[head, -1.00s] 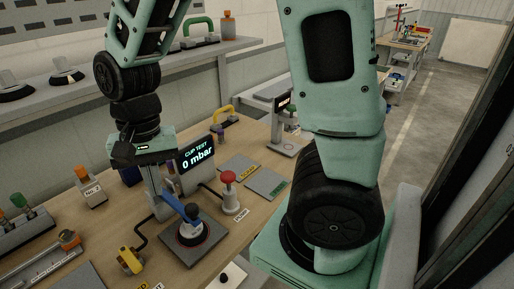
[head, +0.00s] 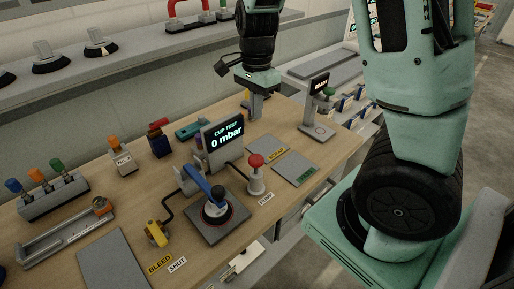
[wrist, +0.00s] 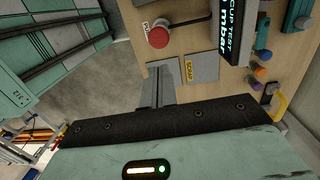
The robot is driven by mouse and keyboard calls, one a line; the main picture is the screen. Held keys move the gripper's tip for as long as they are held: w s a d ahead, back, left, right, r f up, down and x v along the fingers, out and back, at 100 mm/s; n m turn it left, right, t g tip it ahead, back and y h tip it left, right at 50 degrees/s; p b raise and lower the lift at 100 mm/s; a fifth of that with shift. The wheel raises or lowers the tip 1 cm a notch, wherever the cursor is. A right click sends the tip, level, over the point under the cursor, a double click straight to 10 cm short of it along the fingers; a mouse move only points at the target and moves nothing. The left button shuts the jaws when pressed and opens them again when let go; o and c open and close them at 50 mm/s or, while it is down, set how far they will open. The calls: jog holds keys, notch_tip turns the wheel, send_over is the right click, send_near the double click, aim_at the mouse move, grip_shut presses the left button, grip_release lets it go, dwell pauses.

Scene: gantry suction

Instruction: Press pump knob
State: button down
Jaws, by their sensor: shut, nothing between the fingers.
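The pump's red round knob (head: 256,160) sits on a pale grey post on the wooden bench, behind a PUMP label. It also shows in the wrist view (wrist: 158,37), at the top centre. My gripper (head: 255,116) is behind the knob in the head view, near the back of the bench, pointing down and apart from it. In the wrist view my shut fingers (wrist: 157,78) hold nothing; the knob lies beyond their tips. The CUP TEST display (head: 223,139) reads 0 mbar and stands left of the knob.
A test stand with a blue lever and black cup (head: 216,204) is left of and in front of the knob. A yellow lever (head: 156,234) is farther left. Two flat grey plates (head: 295,168) lie right of the knob. A second display stand (head: 318,98) is at the back right.

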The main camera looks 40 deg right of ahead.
aim_at(257, 157)
jog(key=f, duration=0.8)
jog(key=f+p, duration=0.1)
jog(key=f, duration=0.4)
jog(key=shift+s+a+f, duration=0.1)
jog(key=shift+s+a, duration=0.25)
jog(key=shift+f, duration=0.1)
notch_tip(257, 157, down, 4)
jog(key=b, duration=0.2)
jog(key=shift+r+b, duration=0.2)
jog(key=shift+b, duration=0.2)
jog(key=shift+s, duration=0.1)
jog(key=shift+r, duration=0.15)
jog(key=shift+r+p, duration=0.25)
jog(key=shift+p, duration=0.2)
notch_tip(257, 157, up, 14)
jog(key=p, duration=0.2)
jog(key=shift+w+d+f, duration=0.15)
jog(key=shift+w+d, duration=0.15)
jog(key=shift+w, duration=0.15)
